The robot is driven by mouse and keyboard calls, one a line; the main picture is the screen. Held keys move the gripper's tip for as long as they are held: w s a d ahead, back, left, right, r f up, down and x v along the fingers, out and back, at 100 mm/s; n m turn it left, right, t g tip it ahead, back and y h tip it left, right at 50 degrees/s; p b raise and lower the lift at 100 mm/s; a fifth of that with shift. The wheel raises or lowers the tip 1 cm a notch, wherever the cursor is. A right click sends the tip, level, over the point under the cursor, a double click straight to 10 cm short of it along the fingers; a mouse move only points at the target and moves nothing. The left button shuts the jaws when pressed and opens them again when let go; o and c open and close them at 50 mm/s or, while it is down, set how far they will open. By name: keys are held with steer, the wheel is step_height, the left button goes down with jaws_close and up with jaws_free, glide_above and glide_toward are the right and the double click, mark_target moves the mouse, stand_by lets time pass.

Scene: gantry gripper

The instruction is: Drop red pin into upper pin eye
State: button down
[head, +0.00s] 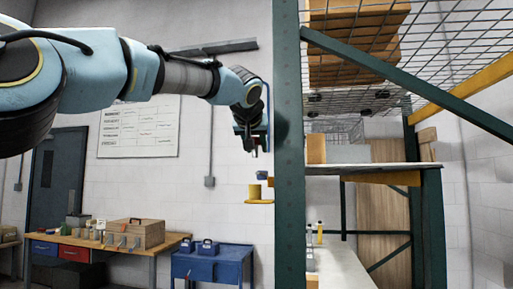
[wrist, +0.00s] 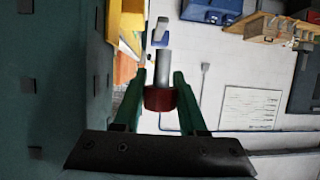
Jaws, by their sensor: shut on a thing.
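In the wrist view, my gripper (wrist: 164,80) has its two green fingers closed on the red pin (wrist: 160,98). The pin has a red collar between the fingers and a grey shaft that sticks out past them. In the head view, my gripper (head: 252,141) is beside the green rack post, above a small yellow bracket (head: 259,201). A small blue part (head: 262,175) sits above the bracket, apart from my gripper. I cannot tell which part is the upper pin eye; no hole shows clearly.
The green rack post (head: 289,130) stands close at the right of my gripper, with a wire mesh shelf and boxes beyond. A blue cart (head: 213,264) and a wooden workbench (head: 125,249) stand lower left. The air left of the post is open.

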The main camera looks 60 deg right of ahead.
steer(key=shift+f+b, duration=1.3)
steer(key=shift+f, duration=1.6)
steer(key=shift+p, duration=1.45)
steer(key=shift+f+b, duration=0.7)
steer(key=shift+f, duration=1.5)
steer(key=shift+c, duration=2)
jaws_free()
steer(key=b+v, duration=0.2)
steer(key=v, duration=0.8)
steer(key=shift+s+a+r, duration=0.1)
steer(key=shift+a, duration=0.25)
